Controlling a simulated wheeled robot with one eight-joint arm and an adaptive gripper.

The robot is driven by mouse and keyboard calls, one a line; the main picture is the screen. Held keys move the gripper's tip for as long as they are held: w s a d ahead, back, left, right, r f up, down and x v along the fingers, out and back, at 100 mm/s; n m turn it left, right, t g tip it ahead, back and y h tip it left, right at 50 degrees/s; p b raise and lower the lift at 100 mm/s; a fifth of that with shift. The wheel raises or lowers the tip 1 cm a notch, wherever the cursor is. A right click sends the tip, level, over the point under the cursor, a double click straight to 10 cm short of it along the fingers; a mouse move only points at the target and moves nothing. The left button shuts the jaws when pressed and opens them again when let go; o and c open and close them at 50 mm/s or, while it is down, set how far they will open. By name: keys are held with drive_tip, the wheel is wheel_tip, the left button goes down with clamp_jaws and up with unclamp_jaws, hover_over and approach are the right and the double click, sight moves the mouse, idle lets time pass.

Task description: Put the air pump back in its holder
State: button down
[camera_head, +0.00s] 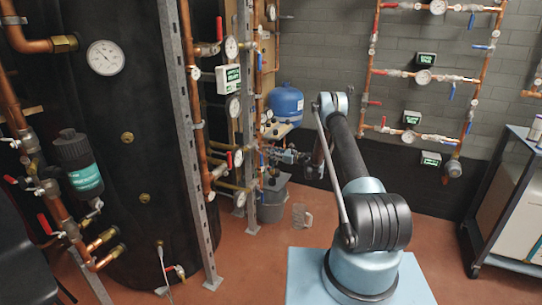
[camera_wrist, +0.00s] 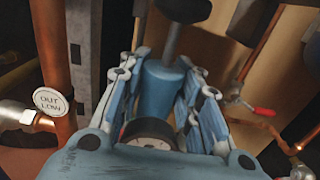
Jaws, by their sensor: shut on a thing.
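My gripper (camera_wrist: 157,68) is shut around a blue cylinder, which looks like the air pump (camera_wrist: 158,92). In the wrist view the blue body sits between the two sets of fingers. A dark shaft and a rounded grey head show beyond it, and a round black-rimmed gauge shows at its near end. In the head view my gripper (camera_head: 283,155) is small, at the end of my reaching arm, beside the pipework and metal post. The pump is too small and covered there to make out clearly. I cannot pick out the holder in either view.
A grey bucket (camera_head: 272,204) and a clear jug (camera_head: 301,217) stand on the floor below my gripper. A blue tank (camera_head: 286,103) is behind. Copper pipes and a metal post (camera_head: 250,120) are close on the left. A cart (camera_head: 510,200) stands at the right.

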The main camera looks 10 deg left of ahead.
sight(272, 163)
drive_tip(key=f, duration=0.4)
drive_tip(key=shift+d, duration=0.2)
drive_tip(key=shift+r, duration=0.25)
idle(0.6)
drive_tip(key=shift+f, duration=0.2)
idle(0.8)
drive_tip(key=shift+f, duration=1.75)
idle(2.0)
drive_tip(key=c, duration=1.1)
unclamp_jaws()
drive_tip(key=shift+d, duration=0.15)
